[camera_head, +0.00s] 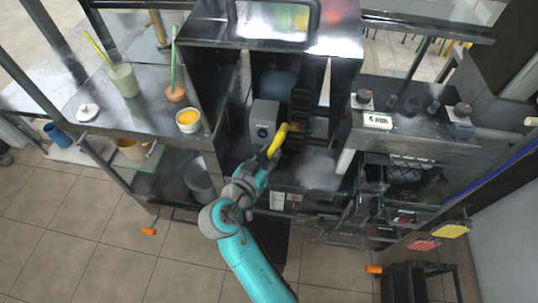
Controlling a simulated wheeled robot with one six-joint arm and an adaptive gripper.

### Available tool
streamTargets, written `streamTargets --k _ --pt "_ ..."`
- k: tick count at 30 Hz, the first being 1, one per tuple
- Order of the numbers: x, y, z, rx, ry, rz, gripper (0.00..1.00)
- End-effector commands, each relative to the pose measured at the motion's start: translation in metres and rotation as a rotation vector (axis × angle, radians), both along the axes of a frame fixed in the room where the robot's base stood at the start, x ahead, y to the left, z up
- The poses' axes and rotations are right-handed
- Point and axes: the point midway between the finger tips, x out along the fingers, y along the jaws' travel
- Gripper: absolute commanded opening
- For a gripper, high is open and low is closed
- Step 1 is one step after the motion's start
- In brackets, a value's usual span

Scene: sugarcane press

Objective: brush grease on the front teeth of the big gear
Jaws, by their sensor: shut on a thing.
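My gripper (268,156) is shut on a yellow-handled tool (279,138), probably the brush, inside the open front of the press cabinet. The tool points up and to the right, toward the lower part of a dark toothed wheel (300,103), which looks like the big gear seen nearly edge-on. I cannot tell whether the tool touches the teeth. Its bristles are not clear. A white tub with yellow-orange contents (188,119), perhaps the grease, stands on the left counter.
A grey box (264,122) stands just left of the wheel, close to my gripper. Cabinet walls enclose both sides. The left counter (140,112) holds a green cup (123,80) and an orange pot (176,92). Small parts sit on the right counter (420,125).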

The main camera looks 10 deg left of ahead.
Motion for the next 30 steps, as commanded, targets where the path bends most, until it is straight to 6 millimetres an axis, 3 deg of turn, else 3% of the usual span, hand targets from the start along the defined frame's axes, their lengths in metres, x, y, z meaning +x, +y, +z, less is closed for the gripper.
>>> streamTargets --k 7,30 --pt "0.0 -0.005 0.0 0.0 0.0 -0.001 0.0" --pt "-0.004 -0.051 0.001 -0.001 -0.004 -0.005 0.0"
